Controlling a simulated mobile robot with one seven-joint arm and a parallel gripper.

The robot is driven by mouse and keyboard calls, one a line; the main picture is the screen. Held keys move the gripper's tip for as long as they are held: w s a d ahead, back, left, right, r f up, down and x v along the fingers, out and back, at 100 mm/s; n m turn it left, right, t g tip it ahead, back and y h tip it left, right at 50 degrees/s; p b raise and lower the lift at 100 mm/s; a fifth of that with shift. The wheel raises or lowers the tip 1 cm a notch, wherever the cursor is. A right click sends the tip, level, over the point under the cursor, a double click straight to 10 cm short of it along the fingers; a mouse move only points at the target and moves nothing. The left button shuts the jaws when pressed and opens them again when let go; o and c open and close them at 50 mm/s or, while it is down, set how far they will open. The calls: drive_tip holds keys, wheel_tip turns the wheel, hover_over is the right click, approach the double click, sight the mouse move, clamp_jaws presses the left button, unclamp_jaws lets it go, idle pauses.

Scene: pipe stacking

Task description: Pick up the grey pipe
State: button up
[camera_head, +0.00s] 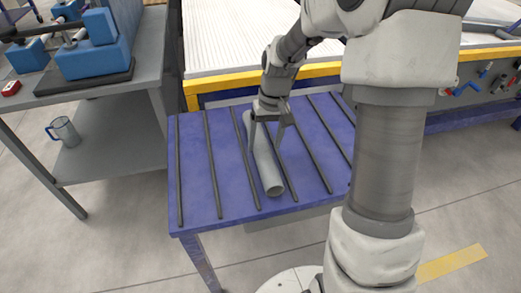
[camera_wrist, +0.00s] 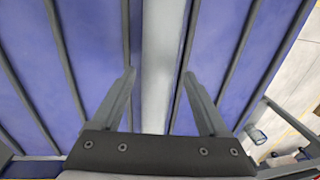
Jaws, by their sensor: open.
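The grey pipe (camera_head: 263,160) lies on the blue table (camera_head: 206,205), between two of the dark strips on its top. Its near open end faces the table's front edge. My gripper (camera_head: 267,140) is above the far part of the pipe, fingers pointing down on either side of it. In the wrist view, the pipe (camera_wrist: 161,60) runs lengthwise between the two spread fingers (camera_wrist: 158,82), with a gap on each side. My gripper is open and holds nothing. Whether the fingertips reach down beside the pipe is hard to tell.
Several dark raised strips (camera_head: 212,165) run along the table. A yellow-edged machine bed (camera_head: 320,70) stands behind it. A grey workbench (camera_head: 120,95) with blue equipment (camera_head: 95,55) and a mug (camera_head: 63,131) is at the left. Table space left of the pipe is clear.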

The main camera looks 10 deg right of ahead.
sight(265, 150)
drive_tip(key=f, duration=0.2)
drive_tip(key=f+b, duration=0.1)
drive_tip(key=f, duration=0.1)
drive_tip(key=shift+s+a+f, duration=0.1)
drive_tip(key=shift+s+a, duration=0.05)
drive_tip(key=shift+s, duration=0.05)
drive_tip(key=shift+c, duration=0.3)
clamp_jaws()
